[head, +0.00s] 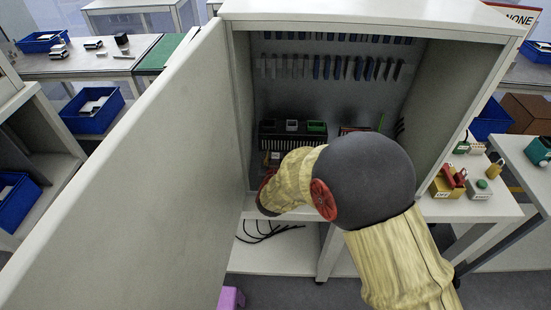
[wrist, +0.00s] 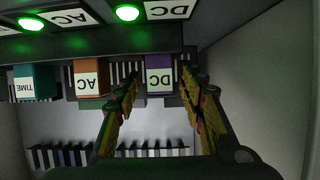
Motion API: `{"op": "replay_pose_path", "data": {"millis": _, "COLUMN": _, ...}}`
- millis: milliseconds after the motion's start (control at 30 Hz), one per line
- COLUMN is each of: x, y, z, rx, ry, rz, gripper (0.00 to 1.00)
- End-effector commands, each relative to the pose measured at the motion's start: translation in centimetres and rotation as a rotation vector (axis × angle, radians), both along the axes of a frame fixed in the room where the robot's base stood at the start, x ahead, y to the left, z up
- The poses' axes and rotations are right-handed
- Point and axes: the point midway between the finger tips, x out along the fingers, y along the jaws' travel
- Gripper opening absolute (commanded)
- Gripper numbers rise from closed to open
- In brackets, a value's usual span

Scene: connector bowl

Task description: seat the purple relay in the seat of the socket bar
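In the wrist view the purple relay (wrist: 159,61), with a white DC label, is in a row with an orange AC relay (wrist: 88,66) and a teal TIME relay (wrist: 35,72). My gripper (wrist: 161,80) is open, its fingers to either side of the purple relay with visible gaps. A dark bar (wrist: 60,46), which may be the socket bar, runs along the top, with lit green lamps and AC and DC plates. I cannot tell whether the purple relay sits in a seat. In the head view my arm hides the gripper and purple relay.
My arm reaches into an open cabinet (head: 365,11). Its door (head: 125,170) stands open at the left. Slotted strips (head: 330,67) line the back wall. A padlock (head: 495,168) and a yellow box (head: 447,183) are on the right.

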Motion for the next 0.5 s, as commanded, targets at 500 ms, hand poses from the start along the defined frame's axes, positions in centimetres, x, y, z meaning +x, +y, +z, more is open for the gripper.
{"op": "replay_pose_path", "data": {"millis": 500, "x": -5.0, "y": 0.3, "z": 2.8, "rx": 0.001, "ry": 0.0, "rz": 0.003, "gripper": 0.4}}
